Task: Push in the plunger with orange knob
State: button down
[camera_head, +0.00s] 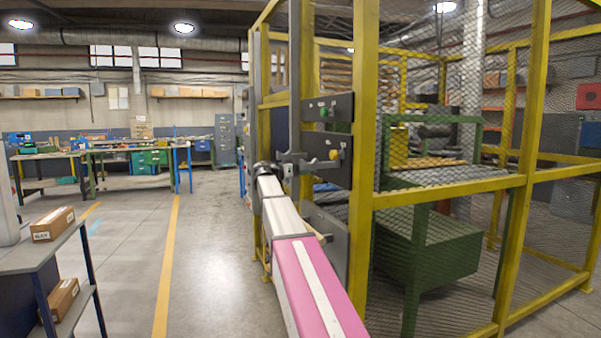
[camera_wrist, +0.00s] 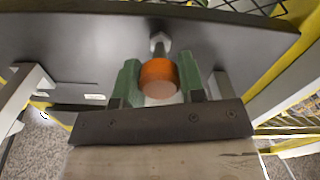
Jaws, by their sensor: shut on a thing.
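In the wrist view, the orange knob (camera_wrist: 158,78) sits between the two green fingers of my gripper (camera_wrist: 161,82). The fingers are shut on its sides. A short metal stem (camera_wrist: 160,45) joins the knob to a dark grey plate (camera_wrist: 80,45) and a length of it shows between knob and plate. In the head view I cannot make out the orange knob; my arm is in front of that area.
In the head view, dark panels with a green knob (camera_head: 324,112) and a yellow knob (camera_head: 333,154) are fixed to the yellow mesh cage (camera_head: 362,130). A grey bench (camera_head: 40,254) with cardboard boxes stands at left. The floor (camera_head: 205,240) between is clear.

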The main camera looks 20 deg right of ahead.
jog(key=shift+d, duration=1.15)
jog(key=shift+w, duration=0.1)
jog(key=c, duration=0.7)
grip_release()
jog(key=shift+d, duration=0.1)
jog(key=a, duration=1)
jog(key=shift+s+a, duration=0.2)
jog(key=shift+a, duration=0.2)
